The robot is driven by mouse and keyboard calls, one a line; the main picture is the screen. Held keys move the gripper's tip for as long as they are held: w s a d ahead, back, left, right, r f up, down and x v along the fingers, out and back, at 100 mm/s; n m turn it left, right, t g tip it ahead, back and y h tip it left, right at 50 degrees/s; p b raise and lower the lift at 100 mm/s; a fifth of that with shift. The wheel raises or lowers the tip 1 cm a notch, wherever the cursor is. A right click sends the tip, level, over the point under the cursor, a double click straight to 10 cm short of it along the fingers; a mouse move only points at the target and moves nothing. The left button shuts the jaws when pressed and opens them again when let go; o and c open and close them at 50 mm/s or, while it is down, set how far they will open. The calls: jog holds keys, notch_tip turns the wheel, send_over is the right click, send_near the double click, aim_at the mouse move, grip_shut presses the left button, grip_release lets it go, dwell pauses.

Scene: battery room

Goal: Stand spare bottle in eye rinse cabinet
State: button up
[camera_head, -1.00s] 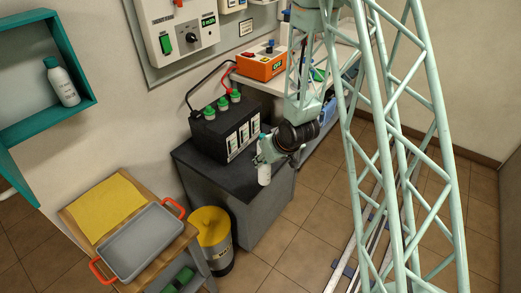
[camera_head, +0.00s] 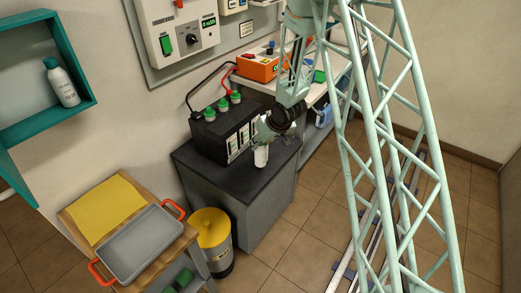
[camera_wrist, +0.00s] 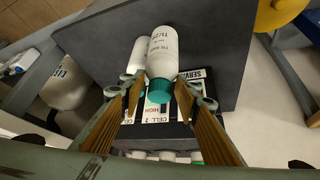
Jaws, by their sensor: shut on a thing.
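The spare bottle (camera_head: 261,156) is white with its lower end hanging below my gripper (camera_head: 265,134), in front of the battery and over the dark bench top. In the wrist view the bottle (camera_wrist: 163,58) shows its printed label and a teal cap, which lies between the two fingers of my gripper (camera_wrist: 159,92). My gripper is shut on the bottle. The teal eye rinse cabinet (camera_head: 72,40) is open on the wall at the upper left, away from my gripper. Another white bottle with a teal cap (camera_head: 63,86) stands inside it.
A black battery (camera_head: 222,132) with green caps stands on the dark bench (camera_head: 204,172). An orange charger (camera_head: 258,66) sits behind it. A grey tray (camera_head: 140,243) with orange handles, a yellow cloth (camera_head: 107,207) and a yellow bin (camera_head: 211,230) are at lower left.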

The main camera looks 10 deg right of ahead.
jog(key=shift+f+b, duration=0.7)
jog(key=shift+f, duration=1.15)
jog(key=o, duration=1.2)
jog(key=shift+o, duration=0.2)
jog(key=shift+r, duration=0.2)
jog(key=p+v, duration=0.2)
jog(key=v, duration=1)
jog(key=shift+p, duration=0.35)
